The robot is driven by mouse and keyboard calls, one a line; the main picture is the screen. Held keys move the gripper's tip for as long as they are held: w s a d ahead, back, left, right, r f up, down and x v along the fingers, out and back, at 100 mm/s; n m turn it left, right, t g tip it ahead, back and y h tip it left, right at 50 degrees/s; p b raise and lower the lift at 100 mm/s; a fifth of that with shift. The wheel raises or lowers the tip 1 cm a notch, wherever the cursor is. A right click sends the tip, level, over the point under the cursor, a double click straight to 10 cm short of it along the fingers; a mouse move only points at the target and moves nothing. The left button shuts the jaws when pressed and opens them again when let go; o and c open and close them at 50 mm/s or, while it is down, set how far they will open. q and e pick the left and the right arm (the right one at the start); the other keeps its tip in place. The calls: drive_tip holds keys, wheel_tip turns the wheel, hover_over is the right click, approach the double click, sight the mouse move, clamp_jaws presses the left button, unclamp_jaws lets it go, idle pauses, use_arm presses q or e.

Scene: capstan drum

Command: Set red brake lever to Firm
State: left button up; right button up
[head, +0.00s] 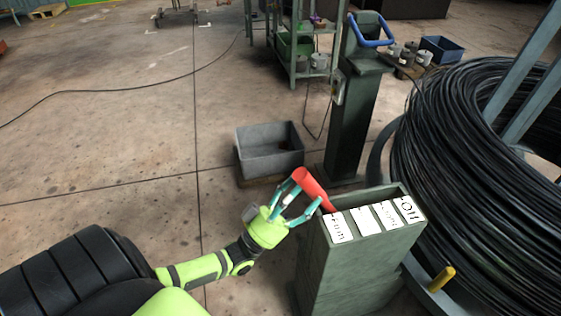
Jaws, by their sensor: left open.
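The red brake lever (314,188) rises from the far left part of a grey-green box (352,262) and leans toward the upper left. White label plates lie along the box top. The leftmost plate (338,228) seems to read Firm; the rightmost (408,209) has larger dark letters, and the middle ones are hard to read. The lever stands at the left, Firm end of the row. My left gripper (308,190) is open, with its teal fingers spread on both sides of the red lever. Whether they touch it is unclear. My right gripper is out of view.
A large black cable coil (465,165) stands close on the right, with a yellow handle (441,278) below it. A dark post (352,115) with a blue handle (371,40) and a grey bin (268,150) stand behind the box. The floor at left is mostly clear.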

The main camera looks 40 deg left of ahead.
use_arm(q)
drive_tip(key=v, duration=1)
